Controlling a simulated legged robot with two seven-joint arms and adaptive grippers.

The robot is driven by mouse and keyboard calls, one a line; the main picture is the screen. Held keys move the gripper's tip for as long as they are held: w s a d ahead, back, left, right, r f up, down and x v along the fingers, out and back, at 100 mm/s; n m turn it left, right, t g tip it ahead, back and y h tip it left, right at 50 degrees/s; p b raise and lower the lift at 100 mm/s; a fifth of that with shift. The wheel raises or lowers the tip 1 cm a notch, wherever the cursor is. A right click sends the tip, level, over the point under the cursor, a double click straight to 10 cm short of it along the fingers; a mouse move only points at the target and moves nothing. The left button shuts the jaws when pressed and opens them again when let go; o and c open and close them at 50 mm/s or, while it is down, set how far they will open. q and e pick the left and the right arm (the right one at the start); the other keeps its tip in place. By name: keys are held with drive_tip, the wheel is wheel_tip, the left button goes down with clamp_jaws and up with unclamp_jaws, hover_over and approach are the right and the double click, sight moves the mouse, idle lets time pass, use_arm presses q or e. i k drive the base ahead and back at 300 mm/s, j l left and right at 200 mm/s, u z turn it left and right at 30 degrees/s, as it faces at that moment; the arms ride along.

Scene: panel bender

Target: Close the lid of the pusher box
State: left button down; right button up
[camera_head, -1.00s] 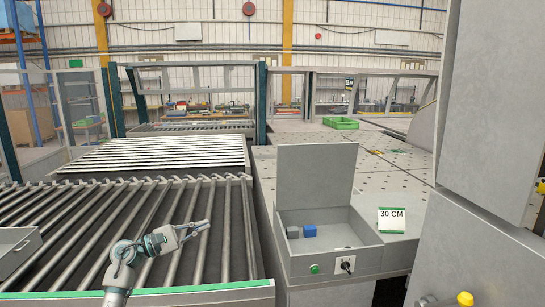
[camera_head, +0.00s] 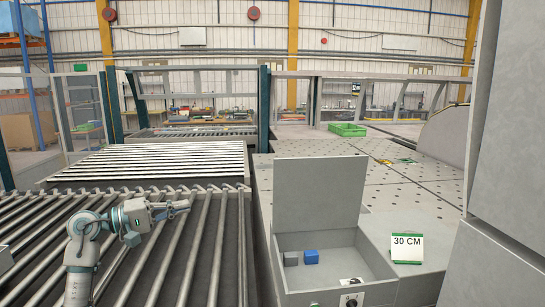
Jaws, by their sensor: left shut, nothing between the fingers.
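The pusher box (camera_head: 380,270) is a grey metal box at the lower middle right. Its lid (camera_head: 318,194) stands upright, hinged at the back edge, so the box is open. Inside lie a blue block (camera_head: 311,257) and a grey block (camera_head: 291,258). A switch (camera_head: 351,301) shows on the front at the bottom edge of the picture. My left gripper (camera_head: 184,206) is shut and empty above the roller conveyor, left of the box and apart from it, pointing right. My right gripper is not in view.
A roller conveyor (camera_head: 130,160) fills the left. A "30 CM" sign (camera_head: 407,247) stands right of the box. A perforated table (camera_head: 400,180) with a green crate (camera_head: 347,129) lies behind. A tall grey machine column (camera_head: 520,150) blocks the right side.

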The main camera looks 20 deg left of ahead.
sight(319, 192)
drive_tip(key=i, duration=1.4)
